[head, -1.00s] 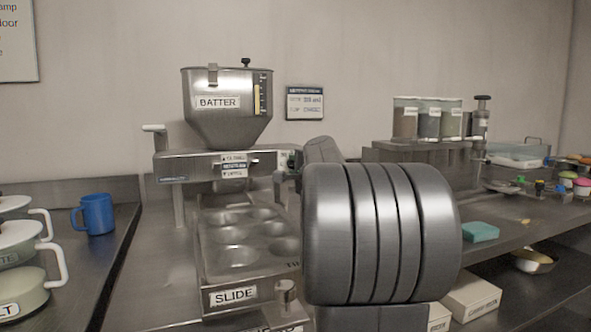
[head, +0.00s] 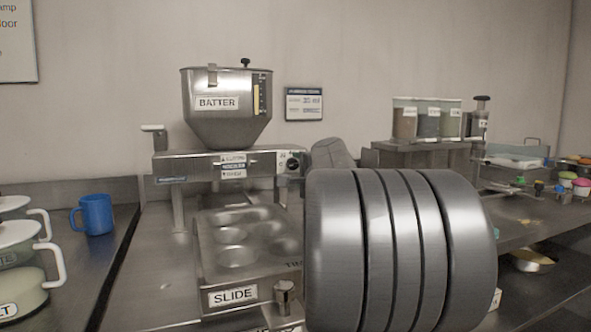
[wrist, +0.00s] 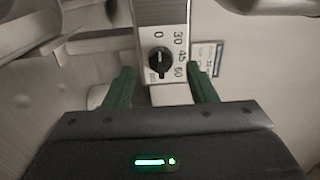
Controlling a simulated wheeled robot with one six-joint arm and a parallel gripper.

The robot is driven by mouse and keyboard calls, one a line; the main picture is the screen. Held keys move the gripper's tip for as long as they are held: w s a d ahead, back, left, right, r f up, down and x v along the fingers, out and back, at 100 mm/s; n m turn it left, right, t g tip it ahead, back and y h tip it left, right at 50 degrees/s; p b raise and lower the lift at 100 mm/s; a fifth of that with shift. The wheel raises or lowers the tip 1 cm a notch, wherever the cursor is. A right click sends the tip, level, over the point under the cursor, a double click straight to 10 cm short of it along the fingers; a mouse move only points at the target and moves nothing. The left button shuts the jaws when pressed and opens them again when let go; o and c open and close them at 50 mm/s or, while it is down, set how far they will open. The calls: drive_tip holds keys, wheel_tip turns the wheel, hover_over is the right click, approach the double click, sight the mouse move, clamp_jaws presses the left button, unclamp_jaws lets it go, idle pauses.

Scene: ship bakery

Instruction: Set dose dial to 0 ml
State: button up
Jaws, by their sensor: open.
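The dose dial (wrist: 160,62) is a black round knob on a pale plate marked 0, 30, 45 and 60, on the front of the batter dispenser. In the wrist view the 0 stands directly above the knob. The knob's grip bar looks about upright there, but its pointing end is too small to read surely. My gripper (wrist: 161,74) is open, with its green fingers apart on either side of the dial plate, not closed on the knob. The dial (head: 291,165) also shows in the head view. My gripper is hidden there behind my arm.
The batter hopper (head: 226,115) sits above the dispenser. A muffin tray (head: 235,300) labelled SLIDE lies below it. A blue mug (head: 96,214) stands at left, and a rack of clear containers (head: 428,120) at right. A small sign (head: 304,104) hangs on the wall.

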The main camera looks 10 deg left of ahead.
sight(293, 166)
drive_tip(key=v, duration=1)
drive_tip(key=shift+d, duration=0.1)
drive_tip(key=x, duration=1.3)
drive_tip(key=shift+w+a, duration=0.2)
drive_tip(key=shift+a, duration=0.05)
